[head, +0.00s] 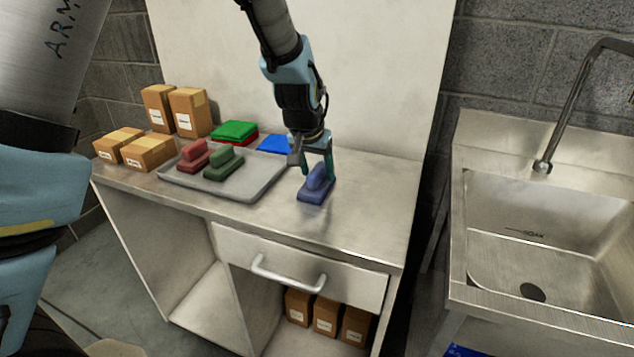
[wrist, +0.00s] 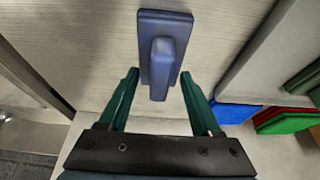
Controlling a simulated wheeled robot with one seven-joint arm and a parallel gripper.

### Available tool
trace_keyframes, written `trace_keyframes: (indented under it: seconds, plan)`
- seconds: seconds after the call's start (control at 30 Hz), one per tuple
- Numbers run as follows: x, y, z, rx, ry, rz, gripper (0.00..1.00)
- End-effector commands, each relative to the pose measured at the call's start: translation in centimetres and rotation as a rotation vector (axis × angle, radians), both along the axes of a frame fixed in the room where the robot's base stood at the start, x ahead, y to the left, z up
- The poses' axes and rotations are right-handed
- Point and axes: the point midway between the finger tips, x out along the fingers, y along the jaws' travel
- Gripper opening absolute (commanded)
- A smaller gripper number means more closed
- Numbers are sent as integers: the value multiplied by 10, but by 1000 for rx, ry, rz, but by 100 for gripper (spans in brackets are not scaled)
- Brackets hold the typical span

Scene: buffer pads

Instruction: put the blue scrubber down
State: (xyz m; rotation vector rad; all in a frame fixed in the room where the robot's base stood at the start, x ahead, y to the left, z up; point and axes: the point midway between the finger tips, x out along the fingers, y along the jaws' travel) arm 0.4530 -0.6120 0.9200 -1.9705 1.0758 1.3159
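The blue scrubber (head: 315,190) rests on the steel counter, just right of the grey tray (head: 262,183). It is a flat block with a raised handle. In the wrist view the scrubber (wrist: 165,45) lies straight ahead, its handle end between the fingertips. My gripper (head: 316,170) is open over the scrubber. The wrist view shows the gripper fingers (wrist: 159,76) spread, with a gap on each side of the handle.
A red scrubber (head: 194,157) and a green scrubber (head: 223,164) sit on the tray. Green, red and blue pads (head: 275,144) lie behind it. Cardboard boxes (head: 190,111) stand at the left. The counter right of the blue scrubber is clear; a sink (head: 550,228) stands farther right.

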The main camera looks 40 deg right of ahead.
Motion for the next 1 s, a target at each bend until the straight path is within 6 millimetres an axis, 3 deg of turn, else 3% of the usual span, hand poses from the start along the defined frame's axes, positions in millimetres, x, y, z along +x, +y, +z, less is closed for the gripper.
trace_keyframes:
  seconds: [0.07, 0.57, 1.0]
  plan:
    - [0, 0, 0, 0, 0, 0, 57]
    - [0, 0, 0, 0, 0, 0, 1]
    - [0, 0, 1, 0, 0, 0, 0]
